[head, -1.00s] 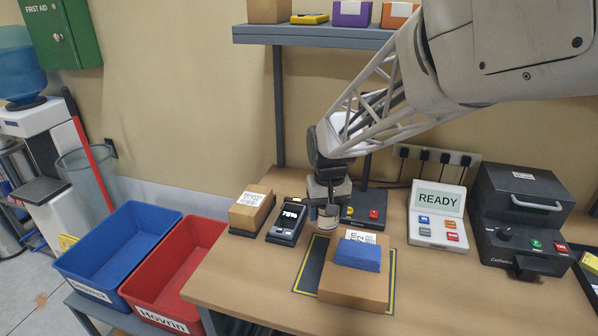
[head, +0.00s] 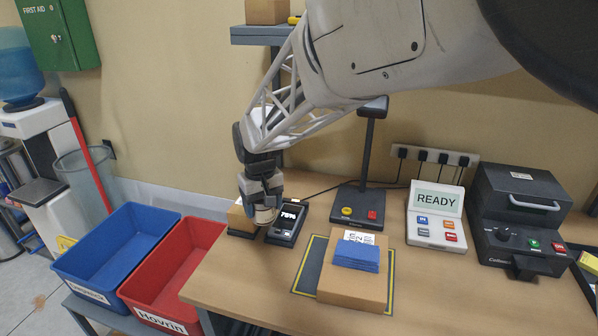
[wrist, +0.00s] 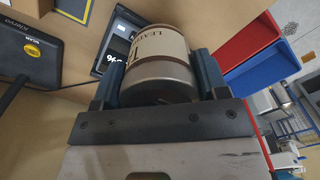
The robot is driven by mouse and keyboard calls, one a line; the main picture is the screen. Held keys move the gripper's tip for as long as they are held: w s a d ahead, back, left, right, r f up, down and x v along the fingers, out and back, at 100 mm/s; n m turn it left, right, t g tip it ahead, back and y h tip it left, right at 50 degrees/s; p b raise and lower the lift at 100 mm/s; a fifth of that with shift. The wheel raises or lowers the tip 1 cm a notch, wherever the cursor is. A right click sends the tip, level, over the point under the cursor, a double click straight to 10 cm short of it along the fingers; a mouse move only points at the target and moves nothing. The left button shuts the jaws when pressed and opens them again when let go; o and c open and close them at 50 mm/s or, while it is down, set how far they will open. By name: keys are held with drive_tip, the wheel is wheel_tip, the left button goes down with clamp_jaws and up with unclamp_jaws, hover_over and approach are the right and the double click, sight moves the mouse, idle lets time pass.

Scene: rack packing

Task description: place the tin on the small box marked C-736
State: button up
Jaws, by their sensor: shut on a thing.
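My gripper (head: 264,207) is shut on the tin (head: 264,215), which has a cream label and a dark band. The tin also shows between the fingers in the wrist view (wrist: 160,66). They are above the left part of the bench, over or beside a small cardboard box (head: 236,219) that my gripper partly hides. I cannot tell whether the tin touches it. A larger cardboard box (head: 350,290) stands on the dark mat (head: 312,264), with a white label and a blue stack on top. I cannot read C-736 on either box.
A black device with a lit display (head: 287,222) stands close right of the tin. A black stand (head: 360,200), a READY panel (head: 437,215) and a black machine (head: 520,225) are farther right. Blue (head: 120,250) and red (head: 175,275) bins are left of the bench.

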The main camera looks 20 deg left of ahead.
drive_tip(key=shift+w+a, duration=0.1)
drive_tip(key=w+a, duration=0.3)
drive_tip(key=w, duration=0.1)
drive_tip(key=w+a+f, duration=0.1)
drive_tip(key=w+a, duration=0.2)
drive_tip(key=w, duration=0.1)
drive_tip(key=w+a, duration=0.4)
drive_tip(key=shift+w+f, duration=0.1)
drive_tip(key=shift+f, duration=0.1)
idle(0.4)
drive_tip(key=shift+f, duration=0.1)
drive_tip(key=shift+f, duration=1.7)
drive_tip(key=shift+f, duration=0.1)
drive_tip(key=o, duration=1)
drive_tip(key=shift+c, duration=0.2)
wheel_tip(320, 180, up, 12)
drive_tip(key=shift+d, duration=0.1)
